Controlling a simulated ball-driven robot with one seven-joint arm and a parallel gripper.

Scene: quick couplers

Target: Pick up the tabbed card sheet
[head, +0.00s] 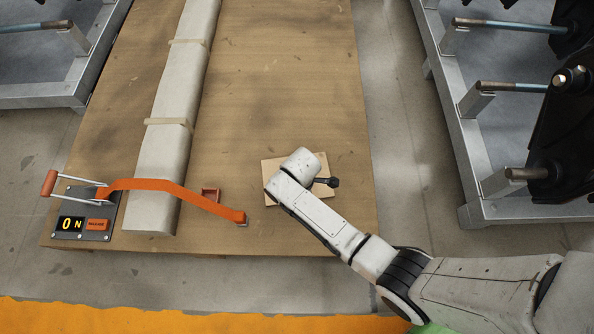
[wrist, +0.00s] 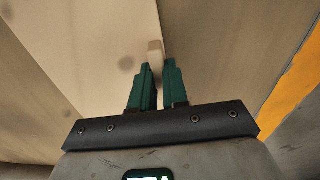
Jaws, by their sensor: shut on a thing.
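The card sheet (head: 320,165) is a pale tan square near the front right of a larger brown board (head: 270,100). My arm's end covers much of it in the head view. My gripper's fingertips are hidden there. In the wrist view, my gripper (wrist: 157,70) has two green fingers shut on a pale upright tab (wrist: 155,50). The tab's top stands out past the fingertips. I cannot tell whether the sheet is touching the board or raised from it.
A long pale wrapped bundle (head: 175,110) lies left on the board. An orange strap (head: 170,187) runs from a lever panel (head: 82,222) reading 0 N. A metal rack (head: 480,150) with black parts stands right. The board's back right is clear.

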